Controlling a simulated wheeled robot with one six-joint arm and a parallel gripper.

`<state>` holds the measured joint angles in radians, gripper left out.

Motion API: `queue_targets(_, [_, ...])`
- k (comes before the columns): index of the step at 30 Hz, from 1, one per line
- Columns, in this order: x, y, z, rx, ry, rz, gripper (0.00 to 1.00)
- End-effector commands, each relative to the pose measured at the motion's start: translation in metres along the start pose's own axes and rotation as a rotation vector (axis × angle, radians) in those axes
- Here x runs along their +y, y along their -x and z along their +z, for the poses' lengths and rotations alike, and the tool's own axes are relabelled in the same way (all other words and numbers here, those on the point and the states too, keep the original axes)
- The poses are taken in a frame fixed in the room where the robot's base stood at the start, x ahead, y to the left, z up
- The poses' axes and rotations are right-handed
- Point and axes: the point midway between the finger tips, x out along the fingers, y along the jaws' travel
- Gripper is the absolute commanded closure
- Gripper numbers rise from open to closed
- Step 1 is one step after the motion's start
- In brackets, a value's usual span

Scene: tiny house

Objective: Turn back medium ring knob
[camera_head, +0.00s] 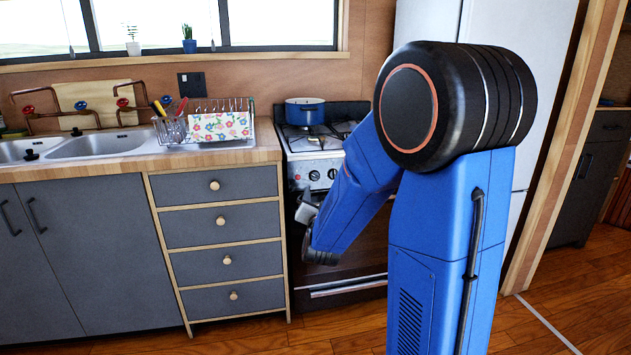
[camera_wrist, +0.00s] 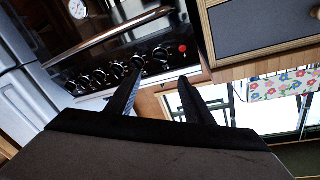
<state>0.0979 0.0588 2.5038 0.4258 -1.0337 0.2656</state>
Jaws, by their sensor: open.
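The stove's front control panel shows in the wrist view with a row of several dark round knobs (camera_wrist: 118,69) and a red button (camera_wrist: 183,48). I cannot tell which knob is the medium ring one, or how each is turned. My gripper (camera_wrist: 161,72) is open, with its two dark fingers apart and nothing seen between them. The left fingertip overlaps one knob in the picture; contact cannot be told. In the head view two panel knobs (camera_head: 314,175) show left of my arm; my arm hides the panel's right part and my fingers are not clear.
A blue pot (camera_head: 305,111) stands on the stove top. The oven door handle (camera_wrist: 108,35) runs along the front below the panel. A drawer cabinet (camera_head: 222,240) stands left of the stove, with a dish rack (camera_head: 243,105) above. A white fridge (camera_head: 424,22) stands at right.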

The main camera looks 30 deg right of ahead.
Motion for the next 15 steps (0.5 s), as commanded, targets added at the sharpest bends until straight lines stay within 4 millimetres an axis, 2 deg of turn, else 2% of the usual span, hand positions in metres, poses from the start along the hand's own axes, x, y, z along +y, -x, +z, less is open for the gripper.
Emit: queue_targets(15, [0.001, -0.093, 0.0, 0.0, 0.001, 0.001, 0.53])
